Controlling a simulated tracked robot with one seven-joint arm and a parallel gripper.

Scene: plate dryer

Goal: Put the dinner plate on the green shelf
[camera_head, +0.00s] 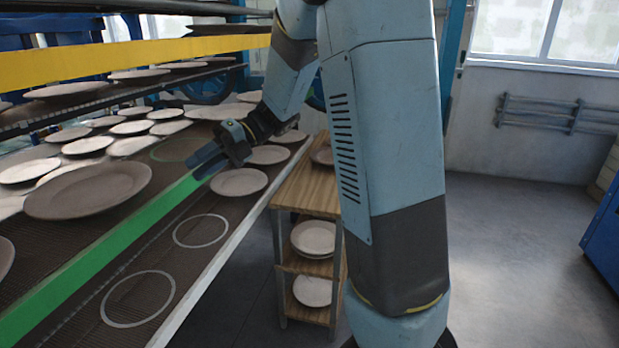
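The green shelf shows by its long green front edge (120,235), which runs from the lower left up to my gripper. A large brown-grey plate (88,190) lies on this shelf at the left. A green ring (180,150) marks a bare spot farther back on it. My gripper (203,163) is at the far end of the green edge, in front of the green ring, with its fingers pointing left. I see no plate between the fingers; their gap is too small to judge. I cannot tell which plate is the dinner plate.
A lower shelf with a white edge (222,262) has two empty white rings and several plates. A wooden cart (304,189) with plates stands beyond it. A yellow beam (140,58) and upper rack hang above. Open floor (520,260) lies at the right.

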